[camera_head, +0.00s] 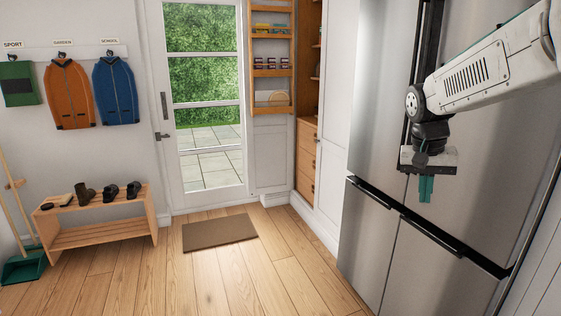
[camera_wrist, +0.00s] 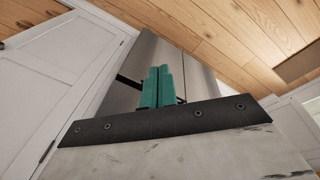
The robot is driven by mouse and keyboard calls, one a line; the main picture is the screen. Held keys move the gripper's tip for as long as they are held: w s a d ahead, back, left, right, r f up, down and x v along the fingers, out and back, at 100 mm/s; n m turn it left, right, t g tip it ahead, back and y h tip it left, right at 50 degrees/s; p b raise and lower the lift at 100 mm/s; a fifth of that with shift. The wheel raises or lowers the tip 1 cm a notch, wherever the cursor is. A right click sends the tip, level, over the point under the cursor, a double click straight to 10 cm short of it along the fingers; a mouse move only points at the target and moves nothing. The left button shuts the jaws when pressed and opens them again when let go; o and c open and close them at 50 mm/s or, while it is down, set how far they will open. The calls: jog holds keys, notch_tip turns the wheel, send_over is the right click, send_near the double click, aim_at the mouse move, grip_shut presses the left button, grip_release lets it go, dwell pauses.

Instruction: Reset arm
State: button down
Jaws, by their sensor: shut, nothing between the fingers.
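My gripper (camera_head: 426,189) hangs from my white and grey arm at the right of the head view, in front of the steel fridge (camera_head: 376,95). Its green fingers point down and lie side by side, with nothing between them. In the wrist view the gripper (camera_wrist: 161,72) shows its two green fingers together, with the fridge front (camera_wrist: 199,75) behind them. I cannot tell how far the fingers are from the fridge doors.
Dark handles (camera_head: 433,233) run along the fridge's lower doors. A wooden shoe bench (camera_head: 98,238) stands at the left under hanging jackets (camera_head: 70,95). A brown mat (camera_head: 219,232) lies before the glazed door (camera_head: 159,120). An open wooden rack door (camera_head: 271,73) is beside it. The middle floor is clear.

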jog(key=s+a+f+n+y, duration=0.1)
jog(key=s+a+n, duration=0.1)
jog(key=s, duration=1.3)
jog(key=s+a+f+n+y, duration=0.1)
jog(key=s+a+f+n, duration=0.1)
jog(key=s, duration=1.4)
jog(key=shift+a+n+t, duration=0.3)
jog(key=shift+a+n, duration=0.2)
jog(key=shift+a, duration=0.8)
